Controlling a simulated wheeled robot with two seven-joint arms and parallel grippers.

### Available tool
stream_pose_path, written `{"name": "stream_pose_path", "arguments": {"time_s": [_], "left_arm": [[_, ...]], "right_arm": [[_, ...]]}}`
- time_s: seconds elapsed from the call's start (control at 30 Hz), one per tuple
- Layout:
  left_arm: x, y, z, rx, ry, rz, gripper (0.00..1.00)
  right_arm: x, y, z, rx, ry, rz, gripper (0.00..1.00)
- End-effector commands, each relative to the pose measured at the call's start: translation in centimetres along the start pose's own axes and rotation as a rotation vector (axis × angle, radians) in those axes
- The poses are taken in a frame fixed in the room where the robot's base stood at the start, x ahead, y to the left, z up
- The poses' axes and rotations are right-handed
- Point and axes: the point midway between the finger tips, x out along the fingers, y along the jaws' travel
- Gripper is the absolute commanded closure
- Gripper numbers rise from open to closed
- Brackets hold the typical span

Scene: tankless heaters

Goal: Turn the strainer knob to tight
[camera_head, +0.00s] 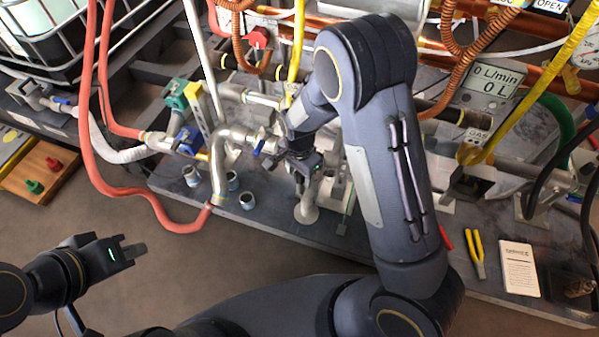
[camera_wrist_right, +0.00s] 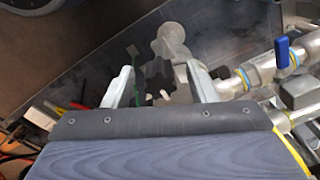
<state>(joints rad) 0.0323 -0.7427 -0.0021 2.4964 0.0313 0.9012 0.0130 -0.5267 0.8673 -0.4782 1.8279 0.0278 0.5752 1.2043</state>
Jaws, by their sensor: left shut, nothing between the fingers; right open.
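My right gripper (camera_wrist_right: 160,72) is open in the wrist view, its two pale fingers apart. A black knob-like part (camera_wrist_right: 157,73) shows between and beyond the fingers; it may be the strainer knob, and I cannot tell whether a finger touches it. A grey metal fitting (camera_wrist_right: 171,42) with a rounded end lies just past it. In the head view, my right arm reaches down over the pipework and hides most of this spot; the rounded grey fitting (camera_head: 306,211) shows below the gripper. My left gripper (camera_head: 128,250) is shut and empty over the floor, away from the pipes.
A blue valve handle (camera_wrist_right: 283,52) stands on the pipe to the right in the wrist view. A red hose (camera_head: 150,205) loops left of the pipes. Small loose fittings (camera_head: 191,176), yellow pliers (camera_head: 477,255) and a white card (camera_head: 519,269) lie on the grey board.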

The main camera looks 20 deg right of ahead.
Motion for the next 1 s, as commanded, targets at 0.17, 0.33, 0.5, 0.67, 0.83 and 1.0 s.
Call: {"name": "stream_pose_path", "arguments": {"time_s": [0.17,0.33,0.5,0.67,0.83,1.0], "left_arm": [[-1.0,0.5,-0.5,0.0,0.0,0.0,1.0],[-1.9,0.9,-1.0,0.0,0.0,0.0,1.0],[-2.3,1.1,-1.2,0.0,0.0,0.0,1.0],[-2.4,1.1,-1.2,0.0,0.0,0.0,1.0],[-2.3,1.1,-1.2,0.0,0.0,0.0,1.0],[-2.3,1.1,-1.2,0.0,0.0,0.0,1.0]], "right_arm": [[-2.8,-0.1,0.0,-0.001,0.001,-0.004,0.48],[-5.7,-0.1,0.0,-0.001,0.001,-0.005,0.48],[-7.4,-0.1,0.0,0.001,0.001,-0.003,0.48],[-7.7,0.0,0.0,0.0,0.001,-0.001,0.48],[-7.7,0.0,0.0,0.0,0.001,-0.001,0.48],[-7.7,0.0,0.0,0.0,0.001,-0.001,0.48]]}}
